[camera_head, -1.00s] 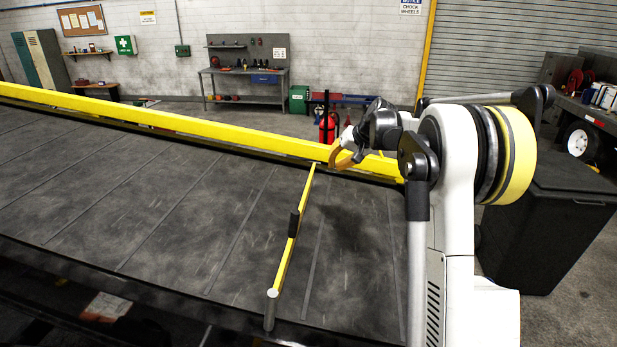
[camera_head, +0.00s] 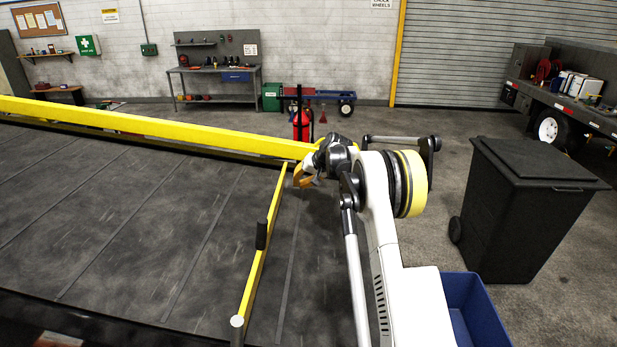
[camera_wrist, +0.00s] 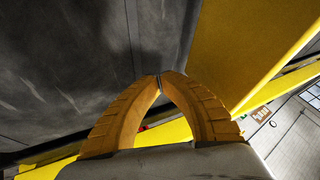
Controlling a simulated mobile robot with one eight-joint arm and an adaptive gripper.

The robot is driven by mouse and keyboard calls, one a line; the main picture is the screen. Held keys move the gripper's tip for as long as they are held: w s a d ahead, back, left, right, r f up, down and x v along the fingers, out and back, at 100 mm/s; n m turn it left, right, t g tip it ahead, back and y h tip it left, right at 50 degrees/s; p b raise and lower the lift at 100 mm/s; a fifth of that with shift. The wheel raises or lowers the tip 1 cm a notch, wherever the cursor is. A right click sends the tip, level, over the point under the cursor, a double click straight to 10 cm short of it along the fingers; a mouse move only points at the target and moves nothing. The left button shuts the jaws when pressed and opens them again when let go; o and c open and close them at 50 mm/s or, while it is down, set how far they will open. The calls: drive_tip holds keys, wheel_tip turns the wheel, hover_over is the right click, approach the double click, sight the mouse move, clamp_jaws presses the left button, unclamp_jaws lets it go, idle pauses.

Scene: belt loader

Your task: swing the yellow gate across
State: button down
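The yellow gate (camera_head: 272,215) is a thin bar lying across the dark belt (camera_head: 150,215). It runs from a pale-capped post (camera_head: 237,322) at the near edge to the yellow side rail (camera_head: 150,127) at the far edge. A black grip (camera_head: 262,236) sits partway along it. My gripper (camera_head: 301,178) is just right of the gate's far end, near the rail; whether it touches either is unclear. In the wrist view, my gripper's orange fingers (camera_wrist: 160,77) meet at their tips with nothing visible between them. A broad yellow surface (camera_wrist: 240,45) is beside them; I cannot tell whether it is gate or rail.
A black wheeled bin (camera_head: 525,205) stands on the floor at right, and a blue container (camera_head: 475,310) is at the lower right. A red extinguisher (camera_head: 301,122) stands beyond the rail. A workbench (camera_head: 215,80) is by the back wall. Open floor lies between rail and wall.

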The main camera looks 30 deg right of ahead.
drive_tip(key=shift+w+a+r, duration=0.15)
drive_tip(key=shift+w+a, duration=0.3)
drive_tip(key=shift+a, duration=0.1)
drive_tip(key=shift+w+a+r, duration=0.15)
drive_tip(key=shift+w+a, duration=0.1)
drive_tip(key=shift+a, duration=0.3)
drive_tip(key=w+a+r, duration=0.1)
drive_tip(key=w+a, duration=0.2)
drive_tip(key=a, duration=0.2)
drive_tip(key=w+a+n+y, duration=0.1)
drive_tip(key=w+a, duration=0.1)
drive_tip(key=a, duration=0.3)
drive_tip(key=w+a+r+n, duration=0.1)
drive_tip(key=w+a, duration=0.2)
drive_tip(key=a, duration=0.3)
drive_tip(key=shift+w+r+b, duration=0.3)
drive_tip(key=shift+d, duration=0.1)
drive_tip(key=shift+d, duration=0.1)
